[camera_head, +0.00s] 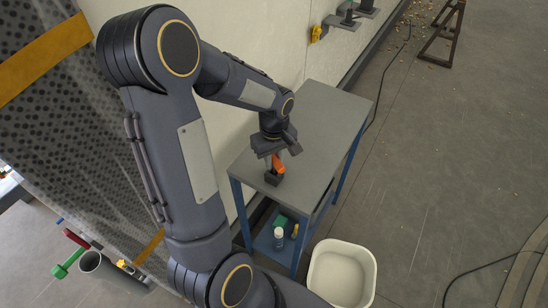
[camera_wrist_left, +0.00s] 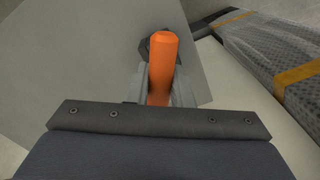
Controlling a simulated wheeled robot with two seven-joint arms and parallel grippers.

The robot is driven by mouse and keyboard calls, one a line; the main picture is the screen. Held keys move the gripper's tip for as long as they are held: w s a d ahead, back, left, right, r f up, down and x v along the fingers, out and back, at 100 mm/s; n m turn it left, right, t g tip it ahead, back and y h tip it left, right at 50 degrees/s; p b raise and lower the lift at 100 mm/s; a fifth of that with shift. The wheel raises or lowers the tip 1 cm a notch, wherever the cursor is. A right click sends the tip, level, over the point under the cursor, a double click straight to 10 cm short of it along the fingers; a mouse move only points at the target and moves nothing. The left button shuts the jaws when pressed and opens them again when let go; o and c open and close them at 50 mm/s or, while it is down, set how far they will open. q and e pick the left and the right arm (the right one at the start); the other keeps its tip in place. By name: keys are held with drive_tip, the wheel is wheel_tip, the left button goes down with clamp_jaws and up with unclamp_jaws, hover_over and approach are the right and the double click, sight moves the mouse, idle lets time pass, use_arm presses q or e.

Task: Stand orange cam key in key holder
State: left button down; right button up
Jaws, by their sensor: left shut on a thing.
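The orange cam key (camera_head: 278,164) is between the fingers of my left gripper (camera_head: 277,156), above the near end of the grey table. The left gripper is shut on it. The dark key holder (camera_head: 273,178) stands on the table right under the key's lower end. I cannot tell whether the key touches the holder or is inside it. In the left wrist view the orange key (camera_wrist_left: 163,62) sticks out past the fingers, with part of the dark holder (camera_wrist_left: 145,48) behind it. My right gripper is not in view.
The grey table (camera_head: 325,115) has blue legs and is otherwise bare. Its lower shelf holds a white bottle (camera_head: 279,235) and a green item (camera_head: 281,220). A white bin (camera_head: 342,275) stands in front. A pale wall (camera_head: 240,40) runs close behind the table. Open floor lies right.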

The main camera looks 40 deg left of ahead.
use_arm(q)
drive_tip(key=shift+f, duration=0.35)
drive_tip(key=c, duration=1.2)
unclamp_jaws()
wheel_tip(320, 180, up, 8)
drive_tip(key=shift+f, duration=0.1)
wheel_tip(320, 180, up, 6)
drive_tip(key=p, duration=0.4)
drive_tip(key=shift+p, duration=0.4)
